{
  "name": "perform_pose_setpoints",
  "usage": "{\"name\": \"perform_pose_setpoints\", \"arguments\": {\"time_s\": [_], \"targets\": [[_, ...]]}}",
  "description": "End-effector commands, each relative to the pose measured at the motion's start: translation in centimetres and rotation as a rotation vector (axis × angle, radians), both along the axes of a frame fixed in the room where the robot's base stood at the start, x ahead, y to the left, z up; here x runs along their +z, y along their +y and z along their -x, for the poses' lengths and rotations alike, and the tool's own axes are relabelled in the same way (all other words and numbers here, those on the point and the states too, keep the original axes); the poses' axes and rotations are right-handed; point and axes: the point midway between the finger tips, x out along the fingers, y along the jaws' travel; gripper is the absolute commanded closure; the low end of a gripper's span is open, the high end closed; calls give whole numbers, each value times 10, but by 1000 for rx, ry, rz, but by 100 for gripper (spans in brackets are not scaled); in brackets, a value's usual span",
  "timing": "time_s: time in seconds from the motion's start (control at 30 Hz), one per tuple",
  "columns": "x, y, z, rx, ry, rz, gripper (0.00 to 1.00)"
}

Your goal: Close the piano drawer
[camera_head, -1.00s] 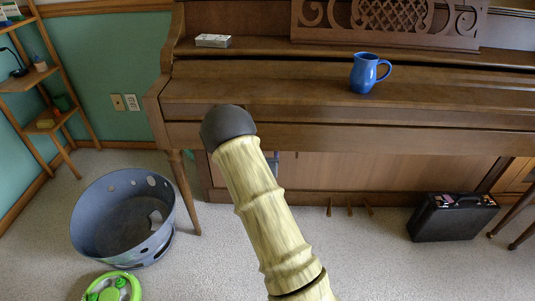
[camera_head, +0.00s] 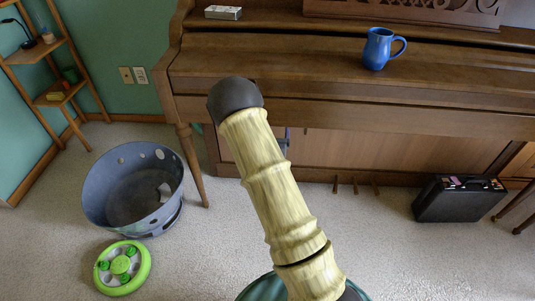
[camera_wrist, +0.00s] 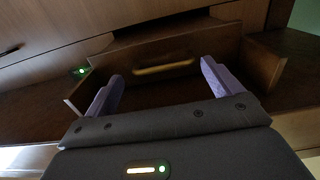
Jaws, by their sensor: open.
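In the wrist view, the wooden piano drawer (camera_wrist: 140,88) shows a front with a long brass-coloured handle (camera_wrist: 165,68). A dark gap lies above this front, so the drawer looks partly out; how far I cannot tell. My gripper (camera_wrist: 165,82) is open, its two purple fingers pointing toward the drawer, one to each side of the handle. Nothing shows between the fingers, and contact with the wood cannot be told. In the head view, the brown upright piano (camera_head: 420,115) fills the back, and my arm hides the drawer and most of the gripper.
A blue mug (camera_head: 377,50) and a small box (camera_head: 223,12) stand on the piano. A grey basket (camera_head: 105,205) and a green round toy (camera_head: 122,267) lie on the carpet left. A black briefcase (camera_head: 455,203) stands right.

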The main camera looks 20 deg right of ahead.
Motion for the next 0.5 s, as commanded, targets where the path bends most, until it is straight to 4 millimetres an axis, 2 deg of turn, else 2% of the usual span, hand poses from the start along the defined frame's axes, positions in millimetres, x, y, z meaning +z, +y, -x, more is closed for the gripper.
{"name": "perform_pose_setpoints", "arguments": {"time_s": [0.5], "targets": [[0,45,95,1,7,1,9]]}}
